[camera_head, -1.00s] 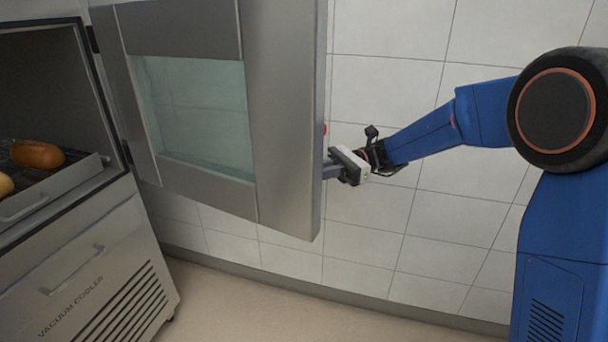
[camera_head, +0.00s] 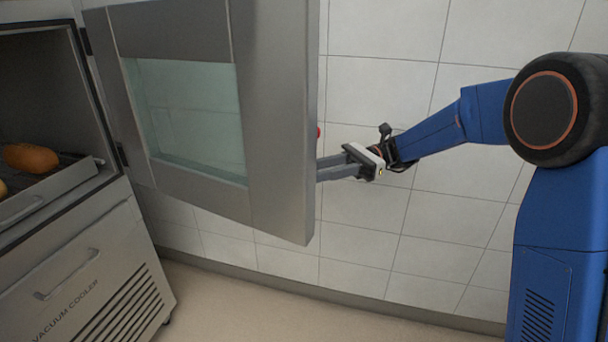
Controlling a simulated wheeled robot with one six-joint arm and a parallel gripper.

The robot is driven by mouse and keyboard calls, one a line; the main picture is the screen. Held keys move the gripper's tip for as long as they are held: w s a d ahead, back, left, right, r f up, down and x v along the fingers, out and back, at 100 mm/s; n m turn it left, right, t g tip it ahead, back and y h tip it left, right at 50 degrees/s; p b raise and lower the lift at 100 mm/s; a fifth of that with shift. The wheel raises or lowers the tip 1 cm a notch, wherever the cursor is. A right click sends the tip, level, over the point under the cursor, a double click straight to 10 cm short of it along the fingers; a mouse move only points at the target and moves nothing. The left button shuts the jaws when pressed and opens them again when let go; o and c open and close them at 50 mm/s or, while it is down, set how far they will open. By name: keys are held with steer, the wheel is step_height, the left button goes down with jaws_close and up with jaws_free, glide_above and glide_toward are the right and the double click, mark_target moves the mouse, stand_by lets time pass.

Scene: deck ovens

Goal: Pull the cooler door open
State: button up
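The cooler door (camera_head: 278,120) is a grey metal door with a glass window. It stands swung wide open on hinges at its left side, away from the cooler body (camera_head: 95,235). My gripper (camera_head: 326,169) is at the door's free right edge, and its grey fingers reach leftward behind that edge. The fingertips are hidden by the door, so I cannot tell whether they touch it or are open or shut. The door's handle is not visible. A small red spot shows just above the fingers at the door edge.
A lower panel (camera_head: 60,285) reads "VACUUM COOLER". A white tiled wall (camera_head: 385,60) stands behind the door and my arm. The floor (camera_head: 250,310) in front is clear.

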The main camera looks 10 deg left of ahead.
steer(key=v, duration=0.6)
